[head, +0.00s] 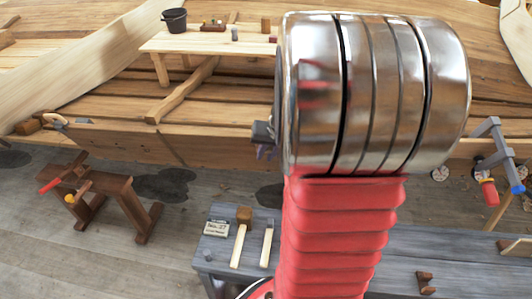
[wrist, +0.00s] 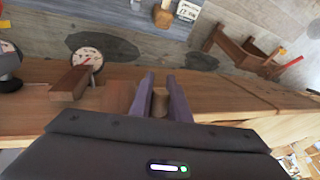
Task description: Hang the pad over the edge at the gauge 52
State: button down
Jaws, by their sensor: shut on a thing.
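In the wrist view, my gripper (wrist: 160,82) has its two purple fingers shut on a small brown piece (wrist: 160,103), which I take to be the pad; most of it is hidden. The fingers stand over the hull's wooden edge (wrist: 225,88). A white round gauge (wrist: 87,59) is left of the fingers, beside a brown block (wrist: 70,83); its number is too small to read. In the head view my arm hides much of the hull edge, and my gripper (head: 265,151) only partly shows at its left. Another white gauge (head: 440,173) shows right of my arm.
A grey bench (head: 225,252) with a mallet (head: 240,236), a chisel-like tool (head: 267,243) and a sign (head: 216,228) stands in front. A brown sawhorse (head: 105,190) is at left, clamps (head: 489,190) at right. A bucket (head: 174,20) sits on a plank inside the hull.

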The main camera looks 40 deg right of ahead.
jog(key=shift+f, duration=0.2)
dwell(0.5)
jog(key=c, duration=1.6)
grip_release()
jog(key=shift+r, duration=0.1)
jog(key=v, duration=1.3)
jog(key=shift+r, duration=0.25)
jog(key=s+a+n, duration=0.1)
jog(key=a+n, duration=0.2)
jog(key=a, duration=0.6)
jog(key=s+a+n, duration=0.2)
jog(key=a+n, duration=0.1)
jog(key=a, duration=0.6)
jog(key=s+a+r+n, duration=0.1)
jog(key=s+a+n, duration=0.1)
jog(key=a, duration=0.8)
jog(key=shift+s+r+n+t+y, duration=0.15)
jog(key=shift+s+n+t+y, duration=0.05)
jog(key=shift+n+t+y, duration=0.2)
